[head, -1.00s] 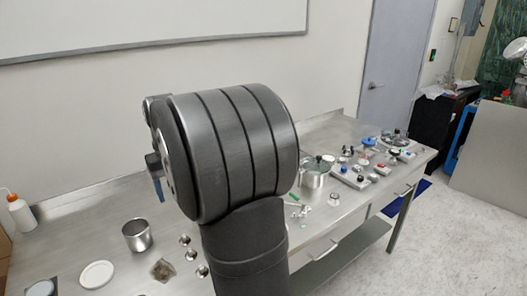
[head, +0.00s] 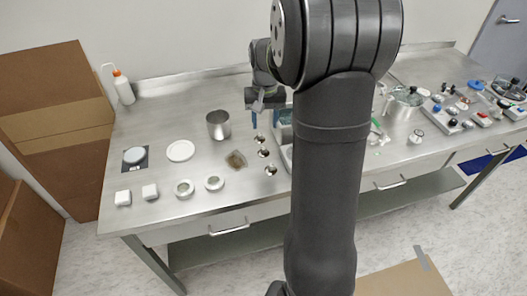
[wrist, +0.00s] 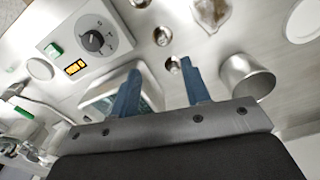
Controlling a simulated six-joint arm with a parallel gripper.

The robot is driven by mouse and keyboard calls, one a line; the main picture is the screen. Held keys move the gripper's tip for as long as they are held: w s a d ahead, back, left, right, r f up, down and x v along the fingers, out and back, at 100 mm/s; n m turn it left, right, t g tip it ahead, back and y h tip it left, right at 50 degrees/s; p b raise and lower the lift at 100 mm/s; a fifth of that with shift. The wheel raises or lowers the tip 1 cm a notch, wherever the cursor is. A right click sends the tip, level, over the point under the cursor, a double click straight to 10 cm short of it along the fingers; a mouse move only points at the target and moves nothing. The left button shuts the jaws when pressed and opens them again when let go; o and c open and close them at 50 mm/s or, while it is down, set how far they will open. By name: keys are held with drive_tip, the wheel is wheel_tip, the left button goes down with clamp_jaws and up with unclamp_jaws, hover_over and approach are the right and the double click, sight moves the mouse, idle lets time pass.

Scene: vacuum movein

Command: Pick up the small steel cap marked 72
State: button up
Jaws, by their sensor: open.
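Three small steel caps stand in a row on the steel bench: a far one (head: 260,138), a middle one (head: 264,153) and a near one (head: 270,170). Small round steel pieces also show in the wrist view, one just beyond my fingertips (wrist: 173,65) and one farther up (wrist: 162,37). No number is readable on any, so I cannot tell which is marked 72. My gripper (head: 265,112) is above the bench behind the row, its blue fingers pointing down. In the wrist view my gripper (wrist: 167,76) is open, with nothing held between its fingers.
A steel beaker (head: 218,124) stands left of the caps. A brown-stained weighing dish (head: 236,160) lies near them. A control box with a dial (wrist: 92,40) and a tray (wrist: 118,100) lie left in the wrist view. White dish (head: 180,151) and lidded jars are farther left.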

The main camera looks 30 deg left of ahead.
hover_over(264, 148)
wheel_tip(264, 148, down, 6)
drive_tip(key=shift+s+d+r, duration=0.1)
drive_tip(key=shift+d+r, duration=0.05)
drive_tip(key=shift+a+f, duration=0.15)
drive_tip(key=shift+f, duration=1.25)
drive_tip(key=shift+a+f, duration=0.1)
drive_tip(key=shift+f, duration=1.25)
clamp_jaws()
